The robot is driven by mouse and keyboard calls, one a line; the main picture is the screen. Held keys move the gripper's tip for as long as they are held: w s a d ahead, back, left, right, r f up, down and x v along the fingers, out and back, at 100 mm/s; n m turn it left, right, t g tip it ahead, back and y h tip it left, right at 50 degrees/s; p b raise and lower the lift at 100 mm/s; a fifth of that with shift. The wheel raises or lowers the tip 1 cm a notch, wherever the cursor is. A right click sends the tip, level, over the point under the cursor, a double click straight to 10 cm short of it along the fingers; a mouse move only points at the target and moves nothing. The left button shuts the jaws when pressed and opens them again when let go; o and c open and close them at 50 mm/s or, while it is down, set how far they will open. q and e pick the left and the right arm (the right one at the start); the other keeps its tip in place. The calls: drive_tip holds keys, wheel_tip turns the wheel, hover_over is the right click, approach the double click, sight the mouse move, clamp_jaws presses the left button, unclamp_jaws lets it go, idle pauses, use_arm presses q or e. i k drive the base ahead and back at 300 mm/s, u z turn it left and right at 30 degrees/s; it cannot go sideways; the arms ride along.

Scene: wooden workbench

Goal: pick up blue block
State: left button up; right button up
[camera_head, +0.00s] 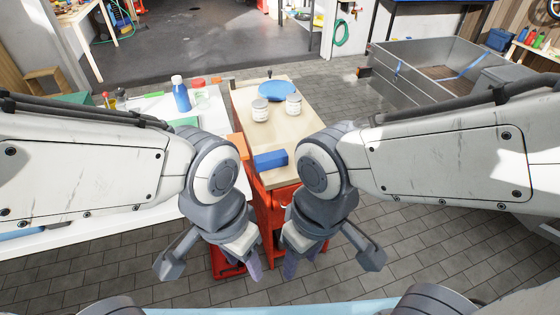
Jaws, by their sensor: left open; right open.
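The blue block (270,160) lies on the wooden top of the workbench (300,135), near its front edge and between my two arms. My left gripper (211,266) is open and empty, its fingers pointing down in front of the bench. My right gripper (331,262) is also open and empty, to the right of the left one. Both grippers are nearer to me than the block and apart from it.
Two jars (260,110) (293,107) and a blue plate (276,89) stand behind the block. An orange item (238,145) is left of it. A white table (80,238) with bottles adjoins on the left. A metal trailer (420,75) stands back right.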

sight(278, 159)
drive_tip(key=k, duration=0.6)
drive_tip(key=z, duration=0.75)
drive_tip(key=i, duration=1.4)
drive_tip(key=u, duration=0.75)
drive_tip(key=i, duration=0.5)
drive_tip(key=u, duration=0.5)
